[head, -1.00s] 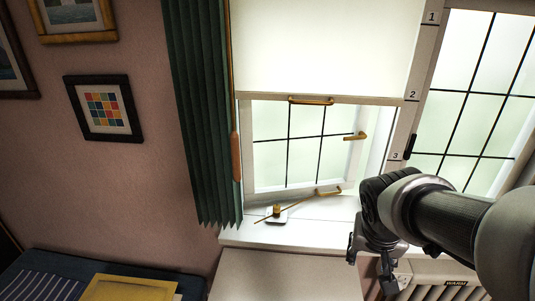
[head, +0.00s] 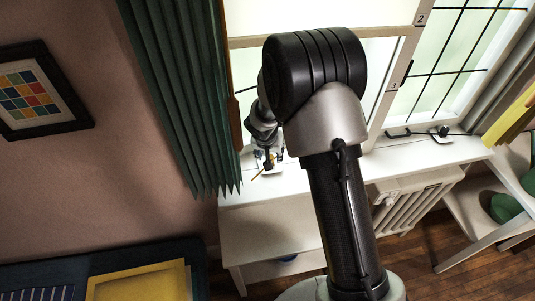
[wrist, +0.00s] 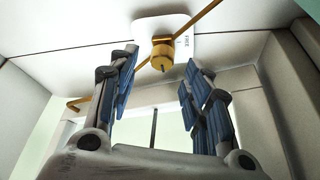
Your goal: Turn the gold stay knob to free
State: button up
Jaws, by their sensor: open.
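The gold stay knob (wrist: 161,62) shows in the wrist view, on a white plate (wrist: 147,25) with a "FREE" label to the knob's right. A thin gold stay bar (wrist: 207,17) runs by the knob, slanting to the upper right. My gripper (wrist: 162,66) is open and empty, with one blue-padded finger on each side of the knob in the picture. I see no contact with it. In the head view my gripper (head: 269,158) is low over the window sill at the plate, and my arm hides most of the window. The knob cannot be made out there.
A gold handle (wrist: 75,104) is at the left in the wrist view. In the head view a green curtain (head: 175,90) hangs close left of my gripper. A radiator (head: 405,203) stands below, and a second black stay (head: 440,132) lies at right.

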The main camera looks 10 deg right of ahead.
jog(key=shift+x, duration=1.8)
jog(key=shift+w+a, duration=0.1)
jog(key=c, duration=1)
jog(key=shift+c, duration=0.2)
